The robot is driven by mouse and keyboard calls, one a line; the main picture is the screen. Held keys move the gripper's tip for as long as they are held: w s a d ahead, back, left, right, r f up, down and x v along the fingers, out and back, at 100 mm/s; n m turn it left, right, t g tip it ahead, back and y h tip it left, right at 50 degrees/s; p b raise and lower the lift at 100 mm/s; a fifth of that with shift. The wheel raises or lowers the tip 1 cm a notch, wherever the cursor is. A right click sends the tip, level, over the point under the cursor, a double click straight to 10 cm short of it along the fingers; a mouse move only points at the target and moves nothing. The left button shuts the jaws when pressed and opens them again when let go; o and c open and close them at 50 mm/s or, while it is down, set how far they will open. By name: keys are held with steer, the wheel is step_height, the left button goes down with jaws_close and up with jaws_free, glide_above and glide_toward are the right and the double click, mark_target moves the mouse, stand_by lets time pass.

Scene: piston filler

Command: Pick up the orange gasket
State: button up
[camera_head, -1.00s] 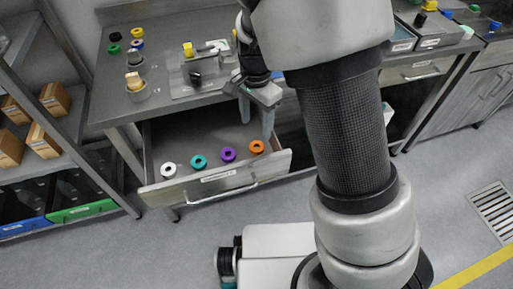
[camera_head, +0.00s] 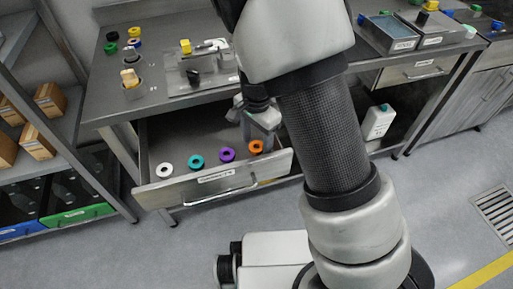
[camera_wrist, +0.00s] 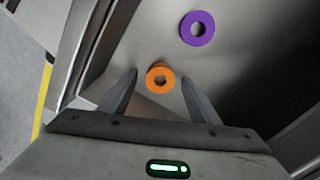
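The orange gasket (camera_head: 256,147) is a small ring lying in the open drawer (camera_head: 166,194), at the right end of a row of gaskets. In the wrist view the orange gasket (camera_wrist: 160,79) shows between my two fingertips, with bare space on both sides. My gripper (camera_wrist: 159,80) is open and empty, its fingers pointing toward the gasket. In the head view my gripper (camera_head: 258,132) is over the drawer, just above the orange gasket; the exact height is unclear.
A purple gasket (camera_head: 227,154), a teal gasket (camera_head: 196,162) and a white gasket (camera_head: 165,170) lie left of the orange one. The purple gasket (camera_wrist: 197,28) is nearest in the wrist view. The drawer walls are close by. The worktop (camera_head: 110,90) is above.

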steer(key=c, duration=1)
steer(key=shift+r, duration=0.1)
